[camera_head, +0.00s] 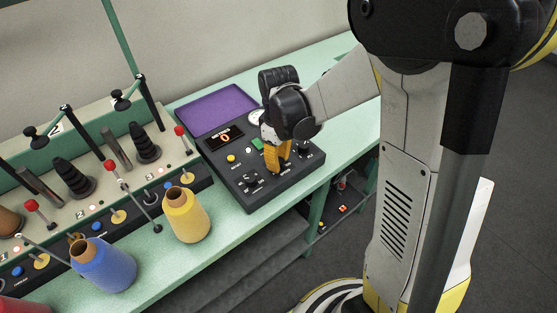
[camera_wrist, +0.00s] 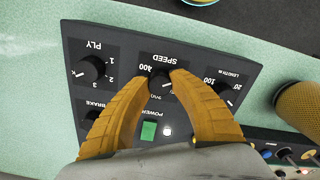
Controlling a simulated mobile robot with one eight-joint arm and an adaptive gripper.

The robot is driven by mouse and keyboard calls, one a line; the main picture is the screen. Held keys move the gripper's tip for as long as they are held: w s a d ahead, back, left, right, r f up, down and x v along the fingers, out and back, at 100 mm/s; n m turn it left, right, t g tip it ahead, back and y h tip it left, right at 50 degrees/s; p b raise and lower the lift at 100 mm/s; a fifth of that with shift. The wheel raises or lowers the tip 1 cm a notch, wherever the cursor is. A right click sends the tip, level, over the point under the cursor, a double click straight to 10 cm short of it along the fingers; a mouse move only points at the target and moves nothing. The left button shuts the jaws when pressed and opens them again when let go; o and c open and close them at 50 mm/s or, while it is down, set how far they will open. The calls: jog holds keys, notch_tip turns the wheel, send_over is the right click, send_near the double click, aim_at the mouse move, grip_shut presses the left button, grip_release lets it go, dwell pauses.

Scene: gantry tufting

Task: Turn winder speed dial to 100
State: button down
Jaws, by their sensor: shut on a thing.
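My gripper (camera_head: 277,172) reaches down over the dark control panel (camera_head: 262,196) on the green bench. In the wrist view my gripper's two yellow fingers (camera_wrist: 161,76) close on the black speed dial (camera_wrist: 160,82) from both sides, under the SPEED label. The panel lettering is upside down there, with 400 printed left of the dial. A small pale mark shows on the dial's lower right; the exact setting is hard to read. In the head view the gripper hides the speed dial.
The ply dial (camera_wrist: 91,69) and length dial (camera_wrist: 222,88) flank the speed dial closely. A green power button (camera_wrist: 148,130) lies between the fingers. Yellow (camera_head: 187,216) and blue (camera_head: 104,265) thread cones stand left of the panel. A display (camera_head: 224,138) reads 0.

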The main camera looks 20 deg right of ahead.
dwell(0.3)
jog(key=c, duration=1.1)
grip_release()
notch_tip(320, 180, up, 12)
jog(key=shift+s, duration=0.1)
